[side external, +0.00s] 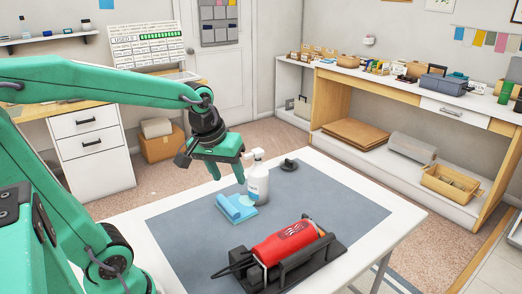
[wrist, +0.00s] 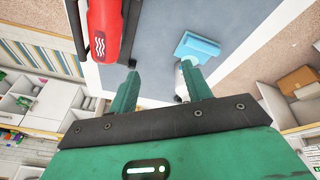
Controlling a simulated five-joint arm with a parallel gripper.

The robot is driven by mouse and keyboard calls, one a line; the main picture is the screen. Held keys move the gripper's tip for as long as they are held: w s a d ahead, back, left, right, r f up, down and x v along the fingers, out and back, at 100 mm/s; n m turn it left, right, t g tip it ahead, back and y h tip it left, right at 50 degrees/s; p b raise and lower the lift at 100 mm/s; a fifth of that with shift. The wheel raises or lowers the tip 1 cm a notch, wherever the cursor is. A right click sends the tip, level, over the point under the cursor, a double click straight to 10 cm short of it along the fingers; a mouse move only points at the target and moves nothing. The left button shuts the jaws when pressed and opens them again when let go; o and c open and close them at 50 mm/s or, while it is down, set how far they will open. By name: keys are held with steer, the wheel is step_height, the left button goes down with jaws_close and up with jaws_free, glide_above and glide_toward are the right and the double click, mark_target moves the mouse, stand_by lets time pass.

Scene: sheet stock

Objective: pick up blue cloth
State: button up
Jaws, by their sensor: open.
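The blue cloth (side external: 233,207) lies folded on the grey mat (side external: 185,235), just left of the white bottle (side external: 257,182). In the wrist view the blue cloth (wrist: 198,46) is beyond the tip of the right finger. My gripper (side external: 228,174) is above the mat, over the area by the cloth and bottle. In the wrist view my gripper (wrist: 160,66) has its fingers apart with nothing held between them. The right finger partly hides the bottle in that view.
A red device (side external: 284,243) in a black holder lies at the mat's front; it also shows in the wrist view (wrist: 104,25). A small black object (side external: 289,165) sits near the mat's back edge. The mat's right part is clear. A shelved workbench stands behind.

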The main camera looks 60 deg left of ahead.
steer(key=w+a+f+n+g, duration=0.2)
steer(key=w+a+f+n, duration=0.35)
steer(key=a+n, duration=0.2)
steer(key=n+g, duration=0.2)
steer(key=n, duration=0.2)
glide_above(228, 203)
steer(key=shift+h, duration=0.3)
step_height(228, 203, down, 7)
steer(key=shift+f, duration=0.2)
steer(key=shift+f, duration=0.15)
steer(key=shift+f, duration=1.2)
steer(key=shift+f, duration=0.1)
steer(key=shift+a+f, duration=0.15)
steer(key=shift+f, duration=2.3)
